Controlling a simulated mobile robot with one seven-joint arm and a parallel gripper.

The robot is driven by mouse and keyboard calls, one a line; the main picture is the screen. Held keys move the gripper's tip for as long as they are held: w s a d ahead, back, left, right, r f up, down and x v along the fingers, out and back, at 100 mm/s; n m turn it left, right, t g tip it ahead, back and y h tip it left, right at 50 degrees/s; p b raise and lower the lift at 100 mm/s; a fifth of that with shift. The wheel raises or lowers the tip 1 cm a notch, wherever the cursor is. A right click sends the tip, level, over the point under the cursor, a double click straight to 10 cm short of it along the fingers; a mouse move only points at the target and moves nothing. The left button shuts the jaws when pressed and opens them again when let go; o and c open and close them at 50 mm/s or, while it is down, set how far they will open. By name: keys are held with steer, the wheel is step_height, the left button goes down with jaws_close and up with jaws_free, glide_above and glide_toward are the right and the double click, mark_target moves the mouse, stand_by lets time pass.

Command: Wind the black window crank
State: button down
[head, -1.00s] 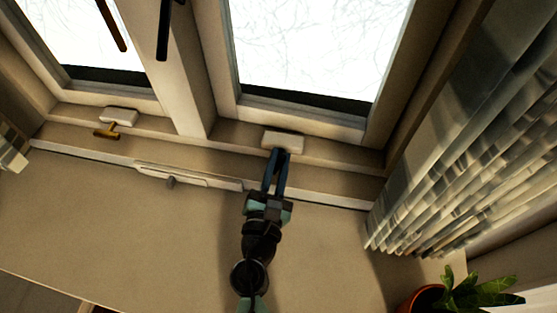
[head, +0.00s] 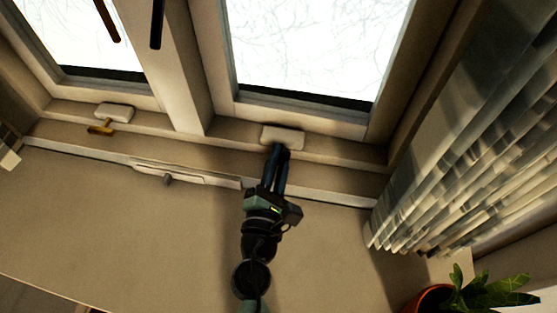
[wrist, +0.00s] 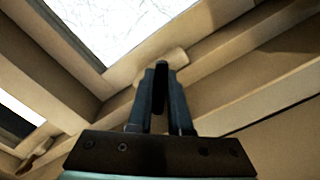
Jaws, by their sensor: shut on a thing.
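The white crank housing (head: 283,136) sits on the sill ledge below the right window; it also shows in the wrist view (wrist: 173,62). My gripper (head: 279,152) reaches up to the front of this housing, with its two blue-grey fingers close together. In the wrist view my gripper (wrist: 161,68) has a narrow dark piece, the black crank (wrist: 160,88), between its fingers. My gripper is shut on it. The fingers hide most of the crank, so its exact angle cannot be told.
A second white housing (head: 115,110) with a gold-brown crank (head: 101,127) is under the left window. A black handle (head: 157,25) and a brown handle (head: 107,20) hang above. A curtain (head: 455,150) and potted plant (head: 480,292) are at right.

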steer(key=m+b, duration=0.1)
steer(key=m, duration=0.1)
steer(key=m+b, duration=0.2)
steer(key=m, duration=0.1)
steer(key=shift+f+m, duration=0.3)
steer(key=shift+d+m+b, duration=0.1)
steer(key=shift+m+b, duration=1)
steer(key=shift+m, duration=1)
steer(key=c, duration=0.8)
jaws_free()
steer(key=shift+c, duration=0.2)
steer(key=s+b, duration=0.1)
steer(key=s, duration=0.3)
steer(key=s+a+b, duration=0.1)
steer(key=s, duration=0.3)
steer(key=s+a+b, duration=0.1)
steer(key=s, duration=0.3)
steer(key=shift+a+f+b, duration=0.1)
steer(key=shift+a+b, duration=0.1)
steer(key=shift+b, duration=0.15)
steer(key=shift+s, duration=0.4)
steer(key=shift+a, duration=0.1)
